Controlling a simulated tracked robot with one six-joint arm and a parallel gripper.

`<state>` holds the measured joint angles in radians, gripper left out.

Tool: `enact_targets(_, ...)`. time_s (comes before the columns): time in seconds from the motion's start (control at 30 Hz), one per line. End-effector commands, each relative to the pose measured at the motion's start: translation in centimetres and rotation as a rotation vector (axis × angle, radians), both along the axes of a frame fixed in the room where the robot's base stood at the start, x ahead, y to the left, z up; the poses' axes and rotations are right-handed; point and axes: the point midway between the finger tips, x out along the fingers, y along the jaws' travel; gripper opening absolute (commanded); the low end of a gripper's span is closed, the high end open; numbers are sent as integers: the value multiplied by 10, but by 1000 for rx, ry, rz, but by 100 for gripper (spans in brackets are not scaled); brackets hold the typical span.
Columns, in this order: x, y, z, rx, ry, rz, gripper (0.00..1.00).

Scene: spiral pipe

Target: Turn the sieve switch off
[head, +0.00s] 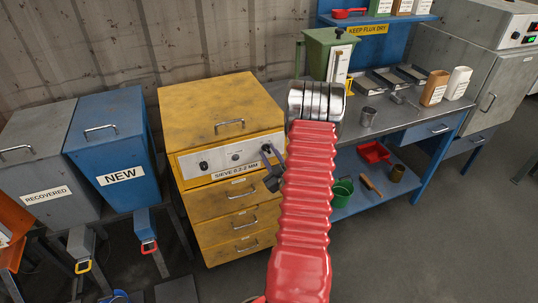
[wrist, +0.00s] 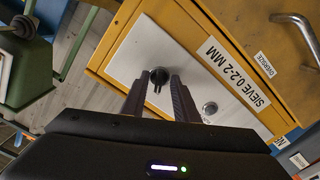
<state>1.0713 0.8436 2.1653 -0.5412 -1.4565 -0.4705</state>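The sieve is a yellow cabinet (head: 222,110) with a pale front panel (head: 222,158) labelled "SIEVE 0.2-2 MM". The panel has a black knob (head: 204,165) at left and a small round fitting (head: 235,155) in the middle. A black rotary switch (wrist: 159,76) at the panel's other end shows in the wrist view. My gripper (head: 267,165) is at the panel's right end and partly covers it in the head view. In the wrist view my gripper (wrist: 159,80) is open, its fingertips either side of the switch with gaps visible. I cannot tell the switch's setting.
Yellow drawers (head: 236,219) are below the panel. A blue "NEW" bin (head: 112,140) and a grey "RECOVERED" bin (head: 45,160) stand left. A green hopper (head: 318,48) and a workbench (head: 385,118) are right. Open floor (head: 430,240) lies at the lower right.

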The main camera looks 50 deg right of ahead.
Motion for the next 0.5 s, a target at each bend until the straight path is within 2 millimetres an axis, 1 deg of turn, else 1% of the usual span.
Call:
enact_targets(0.13,-8,4,0,1,1,-2,27)
enact_targets(0.23,-18,9,0,0,0,-1,27)
enact_targets(0.5,-57,32,-1,3,1,-3,27)
